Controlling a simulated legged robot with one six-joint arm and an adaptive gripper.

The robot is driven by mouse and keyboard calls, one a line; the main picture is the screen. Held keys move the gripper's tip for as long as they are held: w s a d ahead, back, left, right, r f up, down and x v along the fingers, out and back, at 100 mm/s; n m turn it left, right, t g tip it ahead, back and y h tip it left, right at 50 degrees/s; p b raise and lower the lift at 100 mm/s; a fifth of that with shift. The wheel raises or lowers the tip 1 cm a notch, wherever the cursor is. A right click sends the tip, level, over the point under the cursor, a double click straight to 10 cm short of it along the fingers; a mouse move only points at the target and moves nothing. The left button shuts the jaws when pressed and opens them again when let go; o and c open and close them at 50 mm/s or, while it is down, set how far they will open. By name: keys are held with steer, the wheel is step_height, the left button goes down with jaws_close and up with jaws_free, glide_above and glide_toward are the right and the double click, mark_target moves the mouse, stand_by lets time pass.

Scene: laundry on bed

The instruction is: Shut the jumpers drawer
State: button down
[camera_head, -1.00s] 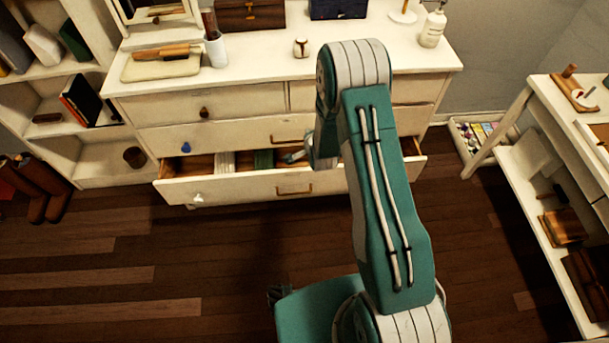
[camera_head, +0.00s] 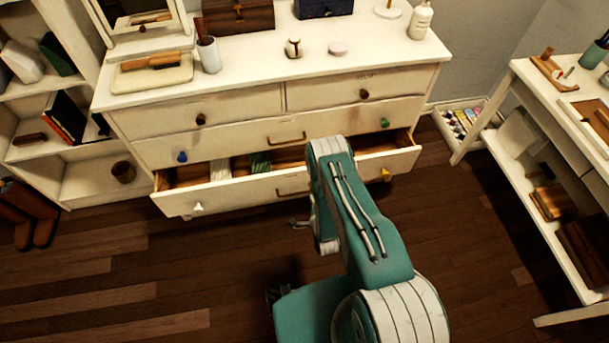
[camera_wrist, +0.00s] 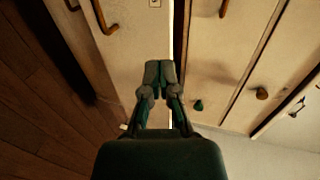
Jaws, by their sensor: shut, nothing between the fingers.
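The dresser's bottom drawer (camera_head: 235,194) stands partly open, with folded cloth, some of it green (camera_head: 260,162), showing inside. It is the only drawer clearly open; I cannot read a name on it. It has a bronze handle, a white knob at left and a yellow knob at right. My gripper (camera_head: 298,222) is low in front of the drawer front, partly hidden by my arm. In the wrist view my gripper (camera_wrist: 159,70) is shut and empty. Its tips overlap the drawer front (camera_wrist: 125,60) near its top edge; I cannot tell whether they touch.
The middle drawer (camera_head: 225,142) above looks shut. The dresser top (camera_head: 265,72) holds a cup, boxes, a bottle and a mirror. Shelves (camera_head: 85,180) stand at left, and a white side table (camera_head: 515,75) at right. The wooden floor (camera_head: 110,270) in front is mostly clear.

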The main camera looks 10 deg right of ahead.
mark_target(304, 171)
steer(key=x, duration=0.8)
steer(key=r+x, duration=0.1)
steer(key=x, duration=0.3)
steer(key=shift+w+f, duration=0.1)
steer(key=shift+w, duration=0.1)
steer(key=shift+w+d, duration=0.15)
steer(key=shift+w, duration=0.25)
